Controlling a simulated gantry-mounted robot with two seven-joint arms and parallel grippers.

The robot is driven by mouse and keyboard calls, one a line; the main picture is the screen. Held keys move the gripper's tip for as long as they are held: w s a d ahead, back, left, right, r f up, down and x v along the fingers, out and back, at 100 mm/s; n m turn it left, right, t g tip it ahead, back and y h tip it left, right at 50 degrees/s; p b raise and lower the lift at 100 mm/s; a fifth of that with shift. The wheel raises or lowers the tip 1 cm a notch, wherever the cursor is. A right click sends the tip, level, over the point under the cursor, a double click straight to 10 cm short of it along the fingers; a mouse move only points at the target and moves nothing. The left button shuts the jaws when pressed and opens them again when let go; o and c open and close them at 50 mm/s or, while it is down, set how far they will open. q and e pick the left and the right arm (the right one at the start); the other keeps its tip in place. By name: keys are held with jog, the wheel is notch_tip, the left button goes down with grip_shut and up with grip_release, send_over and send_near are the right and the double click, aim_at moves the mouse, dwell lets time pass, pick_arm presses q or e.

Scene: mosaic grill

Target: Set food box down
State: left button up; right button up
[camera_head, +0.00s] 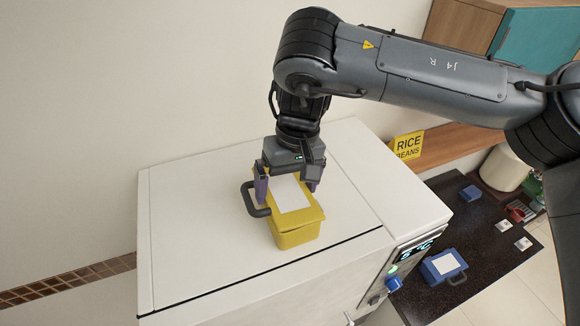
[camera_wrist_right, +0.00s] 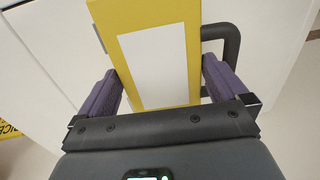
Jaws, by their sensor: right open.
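The food box (camera_head: 297,232) is yellow with a white label on its lid and a dark grey handle (camera_head: 252,199) on its left side. It rests upright on the white top of the appliance (camera_head: 200,215). My right gripper (camera_head: 287,188) is open over the box's far end, with one finger on each side. In the right wrist view the box (camera_wrist_right: 113,15) lies between the two purple-grey fingers (camera_wrist_right: 160,88). Whether the fingers touch its sides is hard to tell. The left gripper does not show.
A temperature display (camera_head: 415,250) is on the appliance's front right edge. A dark counter (camera_head: 482,262) to the right holds a blue box (camera_head: 444,265) with a white label. A yellow rice and beans sign (camera_head: 407,146) stands behind. The appliance top has free room left of the box.

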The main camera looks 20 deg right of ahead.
notch_tip(320, 180, up, 12)
jog(key=d, duration=0.1)
jog(key=shift+d+f, duration=0.15)
jog(key=shift+d, duration=0.25)
dwell(0.4)
